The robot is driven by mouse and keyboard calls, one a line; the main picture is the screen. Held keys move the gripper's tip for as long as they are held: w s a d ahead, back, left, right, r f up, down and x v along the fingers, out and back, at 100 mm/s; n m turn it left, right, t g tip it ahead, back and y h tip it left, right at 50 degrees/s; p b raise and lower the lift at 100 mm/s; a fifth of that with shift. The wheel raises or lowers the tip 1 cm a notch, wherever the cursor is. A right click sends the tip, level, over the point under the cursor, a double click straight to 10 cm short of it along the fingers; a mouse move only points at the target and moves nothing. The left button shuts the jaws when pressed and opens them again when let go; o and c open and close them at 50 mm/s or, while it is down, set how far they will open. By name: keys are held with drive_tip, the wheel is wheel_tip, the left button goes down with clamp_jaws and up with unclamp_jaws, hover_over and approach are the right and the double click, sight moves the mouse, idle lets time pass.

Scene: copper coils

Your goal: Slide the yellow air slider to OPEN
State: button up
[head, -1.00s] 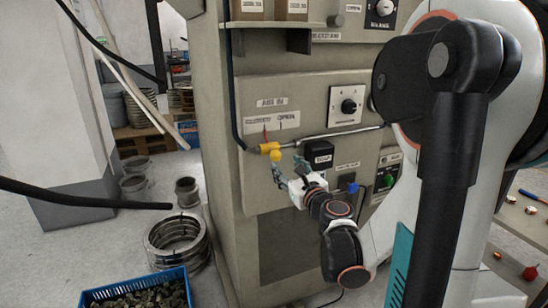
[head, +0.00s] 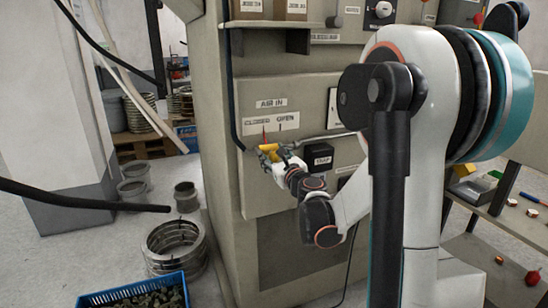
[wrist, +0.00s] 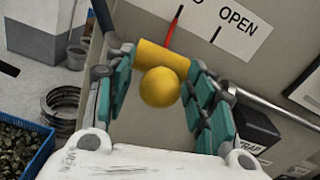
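The yellow air slider (head: 267,147) sits on the front panel of the grey machine, on a metal rod. In the wrist view it shows as a yellow cylinder (wrist: 163,55) with a round ball knob (wrist: 160,87) towards me. Its red pointer (wrist: 174,27) stands on the CLOSED side of the label plate (wrist: 225,30), left of the OPEN mark. My gripper (wrist: 162,72) is open. Its teal-padded fingers stand left and right of the slider, with gaps beside the ball. In the head view my gripper (head: 269,152) partly hides the slider.
The metal rod (wrist: 275,106) runs right from the slider. A black labelled box (head: 318,158) sticks out of the panel below right of it. A blue crate of scrap (head: 138,294) and metal rings (head: 174,246) are on the floor at left.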

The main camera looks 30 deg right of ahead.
clamp_jaws()
drive_tip(key=s+d, duration=0.1)
drive_tip(key=d, duration=0.5)
drive_tip(key=shift+s+d, duration=0.15)
drive_tip(key=shift+d, duration=0.05)
drive_tip(key=shift+o, duration=0.8)
unclamp_jaws()
drive_tip(key=shift+s+d, duration=0.1)
drive_tip(key=shift+d, duration=0.1)
drive_tip(key=shift+a, duration=0.1)
drive_tip(key=v, duration=1.2)
